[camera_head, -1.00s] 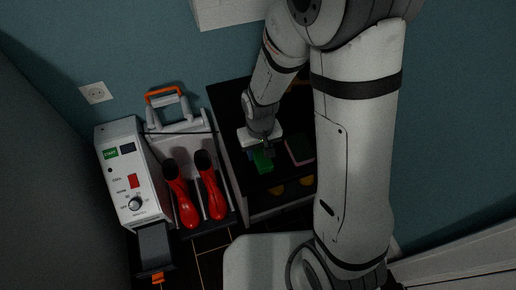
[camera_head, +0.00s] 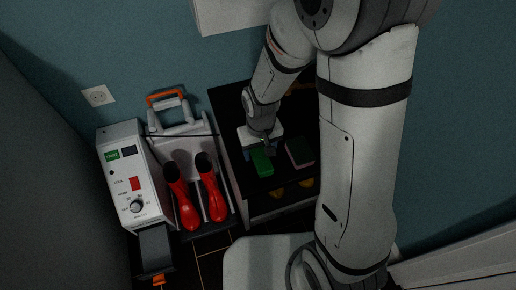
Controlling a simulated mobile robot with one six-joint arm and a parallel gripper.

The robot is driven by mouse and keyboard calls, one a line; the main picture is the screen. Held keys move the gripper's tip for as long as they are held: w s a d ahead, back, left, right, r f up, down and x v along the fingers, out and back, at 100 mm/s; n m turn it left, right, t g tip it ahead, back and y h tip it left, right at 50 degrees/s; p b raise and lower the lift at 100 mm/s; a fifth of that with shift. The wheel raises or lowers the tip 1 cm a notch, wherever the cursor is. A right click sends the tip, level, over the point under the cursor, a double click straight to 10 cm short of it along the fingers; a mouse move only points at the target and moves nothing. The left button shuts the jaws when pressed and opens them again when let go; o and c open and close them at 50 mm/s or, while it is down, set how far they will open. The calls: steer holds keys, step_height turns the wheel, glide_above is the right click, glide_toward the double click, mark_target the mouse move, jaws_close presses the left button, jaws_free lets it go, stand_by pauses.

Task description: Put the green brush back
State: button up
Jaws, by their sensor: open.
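The green brush (camera_head: 262,162) lies on the dark top of the low cabinet (camera_head: 234,158), left of a dark pad-like block with a pinkish edge (camera_head: 299,152). My gripper (camera_head: 267,148) is just behind the brush, pointing down. It is open, and the brush lies clear of it on the surface as far as I can see. The fingertips are small and dark here, so the exact gap to the brush is hard to tell.
A grey machine (camera_head: 136,178) with a dial and red switch stands at left. Yellow items (camera_head: 277,193) sit on the cabinet's lower shelf. A wall socket (camera_head: 98,96) is at left.

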mark_target(260, 154)
step_height(260, 154, up, 10)
steer(key=p, duration=0.3)
steer(key=s+d+r+m+t, duration=0.1)
steer(key=s+d+r+m, duration=0.2)
steer(key=s+d+r, duration=0.85)
step_height(260, 154, up, 29)
steer(key=t+p, duration=0.1)
steer(key=p, duration=2.5)
steer(key=shift+s+t+p, duration=0.15)
steer(key=shift+t+p, duration=0.15)
